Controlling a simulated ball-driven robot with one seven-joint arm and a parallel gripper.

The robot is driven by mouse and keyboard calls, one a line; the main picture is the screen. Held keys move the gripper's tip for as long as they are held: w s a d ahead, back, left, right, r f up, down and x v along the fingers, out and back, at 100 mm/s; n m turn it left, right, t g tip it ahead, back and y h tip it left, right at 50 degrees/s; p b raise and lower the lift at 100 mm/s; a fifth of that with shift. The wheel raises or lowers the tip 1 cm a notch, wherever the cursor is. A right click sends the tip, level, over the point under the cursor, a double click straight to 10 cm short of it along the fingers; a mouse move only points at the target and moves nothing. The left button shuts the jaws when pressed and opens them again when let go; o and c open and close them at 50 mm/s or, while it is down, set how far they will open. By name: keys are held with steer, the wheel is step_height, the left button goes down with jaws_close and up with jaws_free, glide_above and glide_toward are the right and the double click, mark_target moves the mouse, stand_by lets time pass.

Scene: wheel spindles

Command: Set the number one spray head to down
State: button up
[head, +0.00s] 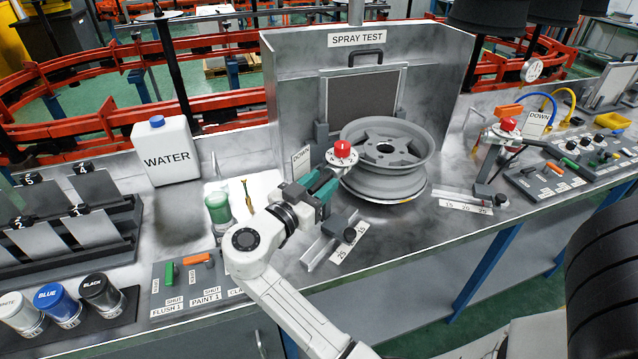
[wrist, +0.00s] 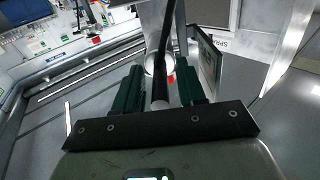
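The left spray head with its red knob (head: 342,149) stands in front of the spray booth, left of the wheel rim (head: 386,160). Its white DOWN sign (head: 302,160) is just left of it. My gripper (head: 323,184) is close below and left of the red knob, its green fingers pointing up toward the head. In the wrist view my gripper (wrist: 160,75) has its fingers apart. A dark rod with a grey cylindrical end (wrist: 160,90) lies between them, with gaps on both sides. A bit of red shows beyond it. The spray head's exact tilt is partly hidden by my gripper.
A second spray head with a red knob (head: 508,125) and DOWN sign (head: 537,120) stands at the right. The valve panel (head: 195,285) is left of my arm. A slide with a scale (head: 348,240) sits below my gripper. The water jug (head: 167,152) is further left.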

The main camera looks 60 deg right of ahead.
jaws_close()
